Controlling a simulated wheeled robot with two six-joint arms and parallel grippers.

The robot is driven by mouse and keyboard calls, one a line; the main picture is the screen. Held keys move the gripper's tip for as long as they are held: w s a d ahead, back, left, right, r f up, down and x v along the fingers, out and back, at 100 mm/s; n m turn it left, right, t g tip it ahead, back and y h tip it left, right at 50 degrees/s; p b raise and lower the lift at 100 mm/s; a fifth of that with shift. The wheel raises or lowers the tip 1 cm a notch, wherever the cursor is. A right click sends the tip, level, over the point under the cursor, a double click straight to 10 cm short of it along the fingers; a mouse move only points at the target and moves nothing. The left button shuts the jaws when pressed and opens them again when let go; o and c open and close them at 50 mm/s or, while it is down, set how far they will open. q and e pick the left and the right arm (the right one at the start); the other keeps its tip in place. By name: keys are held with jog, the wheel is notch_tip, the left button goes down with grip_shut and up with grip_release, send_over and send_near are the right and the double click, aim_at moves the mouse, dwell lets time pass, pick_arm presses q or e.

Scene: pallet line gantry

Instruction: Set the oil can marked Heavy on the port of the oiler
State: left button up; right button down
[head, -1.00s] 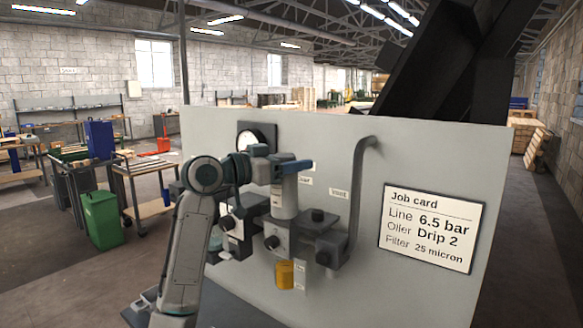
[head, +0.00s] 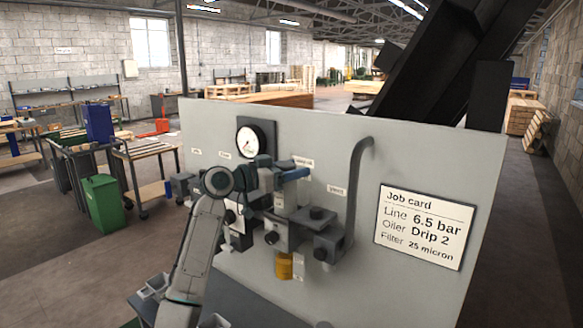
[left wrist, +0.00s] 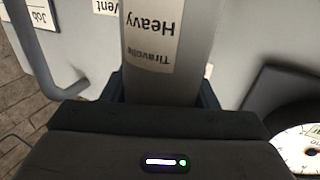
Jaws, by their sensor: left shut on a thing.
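The oil can (head: 286,201) is a pale grey cylinder. In the left wrist view its label (left wrist: 152,35) reads "Heavy", upside down. My left gripper (head: 288,173) is shut around the can's upper part, and the can looks upright. The oiler (head: 278,236) is a dark block on the grey panel with an amber bowl (head: 284,266) below it. The can's lower end is right over the top of the oiler. I cannot tell whether it touches the port, which is hidden by the can. My right gripper is not in view.
A round gauge (head: 250,141) is just left of my gripper. A bent pipe (head: 356,180) rises on the right of the oiler. Other dark fittings (head: 317,214) crowd beside it. The job card (head: 425,226) is farther right on the panel (head: 480,165).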

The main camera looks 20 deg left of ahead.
pick_arm(q)
jog(key=o, duration=1.1)
jog(key=shift+f, duration=0.2)
jog(key=o, duration=0.5)
jog(key=shift+r, duration=0.1)
jog(key=shift+c, duration=0.2)
jog(key=shift+r, duration=0.1)
jog(key=b+v, duration=0.5)
jog(key=v, duration=0.7)
jog(key=shift+b, duration=0.4)
